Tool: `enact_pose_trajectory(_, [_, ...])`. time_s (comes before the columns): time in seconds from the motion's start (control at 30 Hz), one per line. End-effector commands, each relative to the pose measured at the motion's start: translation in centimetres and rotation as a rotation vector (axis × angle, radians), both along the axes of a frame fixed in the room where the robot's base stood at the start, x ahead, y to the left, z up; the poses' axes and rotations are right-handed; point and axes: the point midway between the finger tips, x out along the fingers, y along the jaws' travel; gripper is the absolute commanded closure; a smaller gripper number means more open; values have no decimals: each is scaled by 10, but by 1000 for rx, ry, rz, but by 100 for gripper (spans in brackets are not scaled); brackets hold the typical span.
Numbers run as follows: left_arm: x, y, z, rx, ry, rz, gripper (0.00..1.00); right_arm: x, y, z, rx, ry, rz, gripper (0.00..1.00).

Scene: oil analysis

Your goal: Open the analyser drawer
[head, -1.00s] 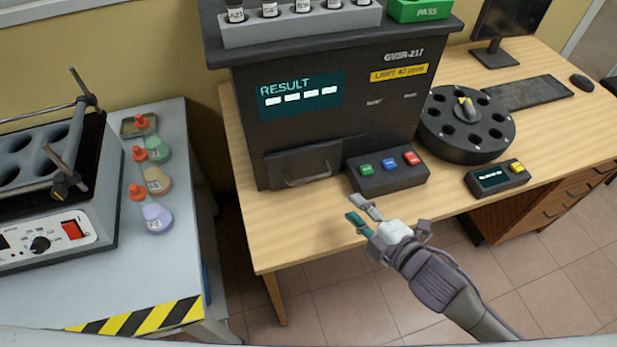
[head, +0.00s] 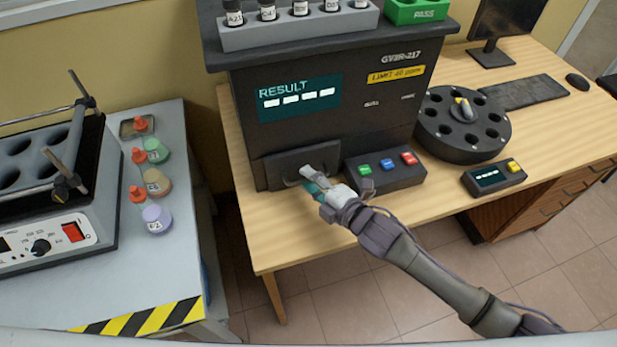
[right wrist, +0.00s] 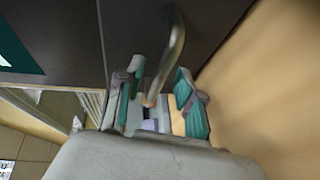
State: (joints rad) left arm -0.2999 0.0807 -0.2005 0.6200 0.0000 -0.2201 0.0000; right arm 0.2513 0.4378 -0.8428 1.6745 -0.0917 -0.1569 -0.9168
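The analyser (head: 330,110) is a large dark box on the wooden desk with a RESULT screen. Its drawer (head: 275,166) is low on the front left and looks shut. My right gripper (head: 308,179) is at the drawer's front, partly covering the handle. In the right wrist view, the curved metal handle (right wrist: 172,55) reaches down between the spread teal fingers of my right gripper (right wrist: 160,98). The fingers are apart, with gaps beside the handle; contact is unclear. My left gripper is not in view.
A control box (head: 385,172) with green, blue and red buttons stands just right of the drawer. A round carousel (head: 462,145) and a small display unit (head: 494,178) are farther right. The desk (head: 300,235) is bare in front of the drawer.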

Motion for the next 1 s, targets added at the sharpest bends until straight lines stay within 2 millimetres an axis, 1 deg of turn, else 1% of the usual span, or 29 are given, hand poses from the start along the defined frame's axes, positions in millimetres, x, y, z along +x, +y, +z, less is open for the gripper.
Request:
enact_pose_trajectory(0.1, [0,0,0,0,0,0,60,6,5,-1,1,0,0,63])
enact_pose_trajectory(0.4, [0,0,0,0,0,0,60,7,6,-2,1,1,0,63])
enact_pose_trajectory(0.47, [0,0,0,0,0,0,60,7,6,-1,1,1,0,73])
enact_pose_trajectory(0.6, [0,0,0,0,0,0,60,7,6,-1,1,1,0,96])
enact_pose_trajectory(0.63, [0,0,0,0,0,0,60,7,6,-1,1,1,0,100])
enact_pose_trajectory(1.0, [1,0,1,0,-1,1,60,6,5,-2,0,1,0,100])
